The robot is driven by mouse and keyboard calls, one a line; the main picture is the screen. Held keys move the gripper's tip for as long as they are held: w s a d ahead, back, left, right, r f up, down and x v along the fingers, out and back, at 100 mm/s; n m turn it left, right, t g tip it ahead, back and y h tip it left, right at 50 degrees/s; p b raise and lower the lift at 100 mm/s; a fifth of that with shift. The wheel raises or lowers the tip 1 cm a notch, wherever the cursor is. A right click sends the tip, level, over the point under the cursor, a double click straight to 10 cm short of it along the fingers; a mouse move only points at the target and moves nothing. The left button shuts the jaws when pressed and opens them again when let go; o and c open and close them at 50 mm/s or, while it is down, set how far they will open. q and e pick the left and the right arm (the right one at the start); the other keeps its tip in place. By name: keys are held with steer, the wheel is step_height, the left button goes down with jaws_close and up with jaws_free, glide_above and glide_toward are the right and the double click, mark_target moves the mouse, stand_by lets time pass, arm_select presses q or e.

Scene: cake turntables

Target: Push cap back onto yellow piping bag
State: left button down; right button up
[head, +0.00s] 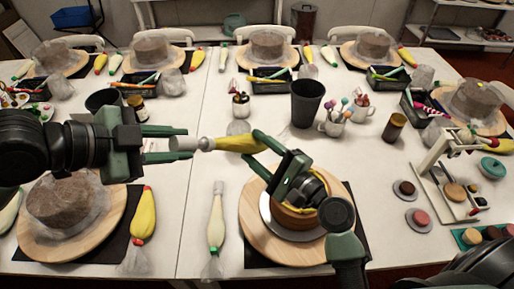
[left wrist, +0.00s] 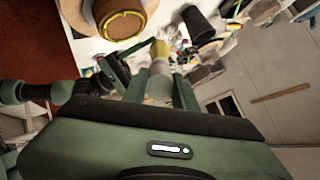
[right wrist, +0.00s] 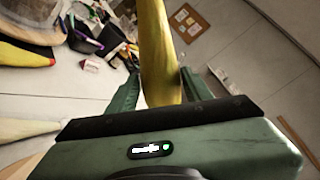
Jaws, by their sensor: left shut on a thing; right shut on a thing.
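The yellow piping bag (head: 236,144) lies level in the air above the table, its narrow end pointing left. My right gripper (head: 264,146) is shut on its yellow body, and the bag (right wrist: 158,50) rises between the fingers in the right wrist view. My left gripper (head: 186,144) is shut on the pale grey cap (head: 183,144). The cap (left wrist: 158,88) also shows between the fingers in the left wrist view, in line with the bag's yellow body (left wrist: 160,60). Cap and bag end meet or nearly meet; I cannot tell how far the cap is seated.
Below my right gripper, a cake stands on a round wooden board (head: 255,235). Another piping bag (head: 216,215) lies in front. A black cup (head: 306,103) and a mug of tools (head: 335,122) stand behind. A wrapped cake (head: 70,203) is at left.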

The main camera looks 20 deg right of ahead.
arm_select(q)
steer(key=shift+x, duration=1.45)
stand_by(1.1)
steer(key=c, duration=1)
jaws_free()
steer(key=shift+c, duration=0.2)
steer(key=shift+a+r, duration=0.1)
steer(key=v, duration=1.1)
steer(key=shift+a+r, duration=0.2)
steer(key=shift+a, duration=0.15)
steer(key=shift+s, duration=0.15)
